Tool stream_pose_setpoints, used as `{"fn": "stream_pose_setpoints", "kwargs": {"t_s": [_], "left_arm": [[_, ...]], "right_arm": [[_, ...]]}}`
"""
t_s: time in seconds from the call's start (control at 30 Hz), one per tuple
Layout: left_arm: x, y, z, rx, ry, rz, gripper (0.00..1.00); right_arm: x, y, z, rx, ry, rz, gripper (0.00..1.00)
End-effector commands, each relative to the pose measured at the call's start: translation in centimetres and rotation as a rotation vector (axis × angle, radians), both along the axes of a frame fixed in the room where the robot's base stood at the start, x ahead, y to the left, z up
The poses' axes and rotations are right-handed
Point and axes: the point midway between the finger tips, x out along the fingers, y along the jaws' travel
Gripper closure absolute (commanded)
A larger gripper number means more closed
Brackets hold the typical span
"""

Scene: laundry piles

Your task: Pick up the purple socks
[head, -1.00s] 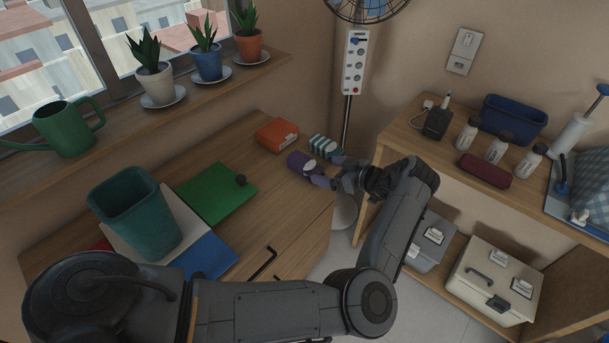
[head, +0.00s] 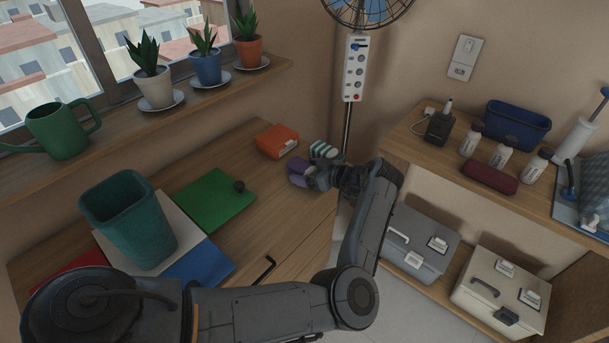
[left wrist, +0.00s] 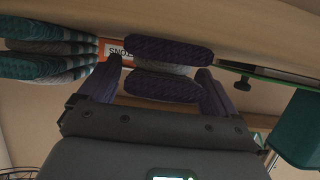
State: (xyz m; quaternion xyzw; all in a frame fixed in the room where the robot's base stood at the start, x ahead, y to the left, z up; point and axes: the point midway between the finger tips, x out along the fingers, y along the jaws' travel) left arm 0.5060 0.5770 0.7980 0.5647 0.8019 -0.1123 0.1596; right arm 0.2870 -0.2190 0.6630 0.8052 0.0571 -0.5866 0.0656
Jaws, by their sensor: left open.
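The purple socks (head: 299,173), a rolled pair with a pale grey middle, lie on the wooden dresser top near its back right corner. In the left wrist view the purple socks (left wrist: 168,50) show between the two fingers of my left gripper (left wrist: 161,72). The fingers are spread, one on each side of the bundle; I cannot tell whether they touch it. In the head view my left gripper (head: 314,177) reaches in from the right and partly covers the socks. My right gripper is not in view.
Green-and-white striped socks (head: 324,151) lie right beside the purple ones, also in the left wrist view (left wrist: 45,50). An orange box (head: 277,141) lies behind. A fan pole (head: 347,130) rises behind.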

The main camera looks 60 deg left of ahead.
Motion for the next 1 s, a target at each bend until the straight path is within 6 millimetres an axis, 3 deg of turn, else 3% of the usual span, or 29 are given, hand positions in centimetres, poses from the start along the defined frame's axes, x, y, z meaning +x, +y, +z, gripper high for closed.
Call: {"fn": "stream_pose_setpoints", "kwargs": {"t_s": [0.3,0.67,1.0], "left_arm": [[-0.21,0.66,-0.21,0.001,0.000,-0.001,0.08],[-0.22,0.64,-0.22,0.000,0.000,-0.001,0.64],[-0.20,0.64,0.38,0.001,0.000,-0.001,0.64]], "right_arm": [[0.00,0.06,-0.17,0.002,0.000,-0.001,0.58],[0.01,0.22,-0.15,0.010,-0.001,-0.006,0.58],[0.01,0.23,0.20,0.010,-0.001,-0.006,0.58]]}}
